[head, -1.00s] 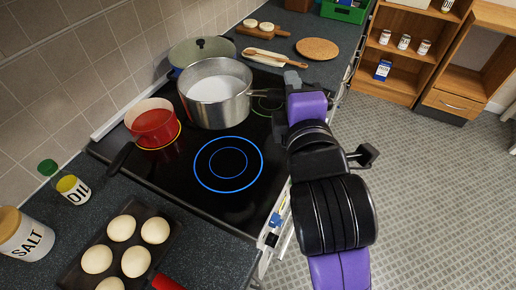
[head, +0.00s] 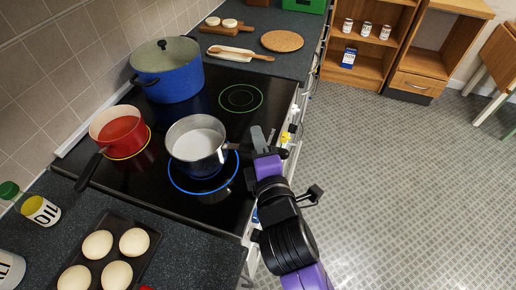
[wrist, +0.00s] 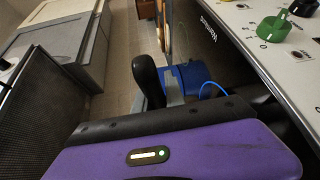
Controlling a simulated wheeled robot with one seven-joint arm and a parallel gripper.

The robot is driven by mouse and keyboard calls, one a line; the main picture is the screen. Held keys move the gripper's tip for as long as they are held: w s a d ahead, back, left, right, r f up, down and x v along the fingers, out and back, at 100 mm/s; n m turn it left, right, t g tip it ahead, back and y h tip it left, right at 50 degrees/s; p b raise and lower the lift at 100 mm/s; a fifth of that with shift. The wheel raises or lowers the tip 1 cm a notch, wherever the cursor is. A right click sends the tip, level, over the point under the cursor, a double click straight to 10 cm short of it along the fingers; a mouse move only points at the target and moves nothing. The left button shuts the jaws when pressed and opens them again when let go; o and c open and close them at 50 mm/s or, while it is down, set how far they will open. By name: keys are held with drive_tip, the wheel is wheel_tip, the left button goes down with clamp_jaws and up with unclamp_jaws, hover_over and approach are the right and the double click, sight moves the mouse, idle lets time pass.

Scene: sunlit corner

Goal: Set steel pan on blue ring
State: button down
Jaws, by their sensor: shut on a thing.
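The steel pan (head: 196,146), a small pot with a dark handle, is over the blue ring (head: 203,193) on the black hob in the head view. Its base covers much of the ring, and the ring's front arc shows below it. The pan looks upright; a reflection shows under it, and I cannot tell whether its base touches the glass. My gripper (head: 259,141) is at the pan's right, shut on its handle (head: 232,146). The pan is not clearly visible in the wrist view, where my purple gripper body fills the lower part.
A red pan (head: 118,130) stands on the yellow ring at left. A blue pot (head: 170,80) stands behind. The green ring (head: 241,98) is empty. A tray of buns (head: 135,262) lies in front. A green knob (wrist: 268,29) shows in the wrist view.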

drive_tip(key=shift+f, duration=1.6)
drive_tip(key=c, duration=1.4)
unclamp_jaws()
drive_tip(key=shift+f, duration=0.1)
drive_tip(key=s+d+r+b, duration=0.1)
drive_tip(key=s+b, duration=0.1)
drive_tip(key=s, duration=1)
drive_tip(key=shift+d+r, duration=0.2)
drive_tip(key=shift+d, duration=0.1)
drive_tip(key=s+d+f+m, duration=0.1)
drive_tip(key=s+d+m, duration=0.4)
drive_tip(key=s, duration=0.3)
drive_tip(key=s+d+f+m+g+h, duration=0.1)
drive_tip(key=s+d+f+m, duration=0.1)
drive_tip(key=s+d+m, duration=0.3)
drive_tip(key=s+d+f+m+h, duration=0.1)
drive_tip(key=s+d+m, duration=0.4)
drive_tip(key=s+m, duration=0.5)
drive_tip(key=shift+s+d+f+g, duration=0.25)
drive_tip(key=shift+s+f+g, duration=0.2)
drive_tip(key=shift+s, duration=0.8)
